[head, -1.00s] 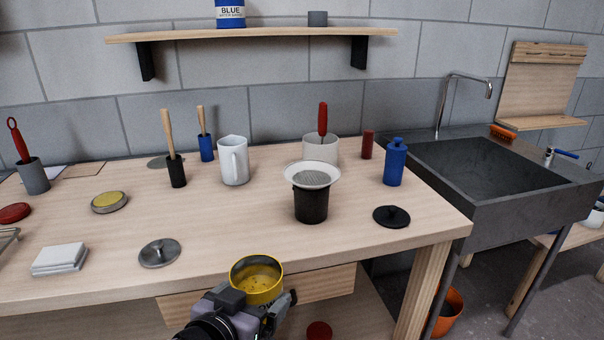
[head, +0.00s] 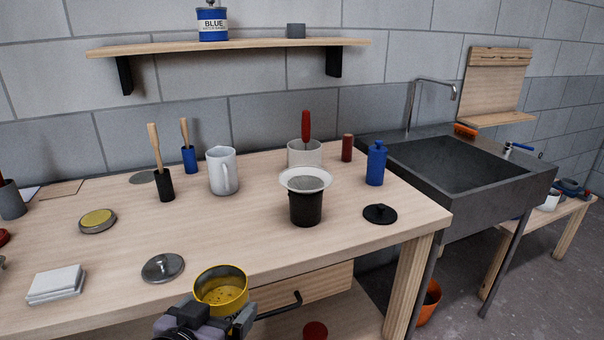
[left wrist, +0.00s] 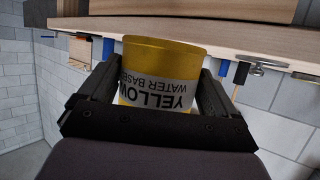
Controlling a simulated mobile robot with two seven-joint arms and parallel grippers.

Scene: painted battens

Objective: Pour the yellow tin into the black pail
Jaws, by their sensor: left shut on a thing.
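The yellow tin (head: 221,290) is open at the top, with yellow paint showing inside. My left gripper (head: 208,322) is shut on it and holds it upright in front of the bench's front edge. The left wrist view shows the tin (left wrist: 160,75) with its label between the two fingers (left wrist: 158,98). The black pail (head: 306,208) stands on the bench, to the right of the tin and farther back. A white-rimmed strainer (head: 305,180) sits on top of the pail and covers its mouth. My right gripper is not in view.
A round metal lid (head: 163,267) lies near the front edge, left of the tin. A black lid (head: 380,214) and a blue bottle (head: 376,163) are right of the pail. A white jug (head: 222,171) stands behind left. The bench top between tin and pail is clear.

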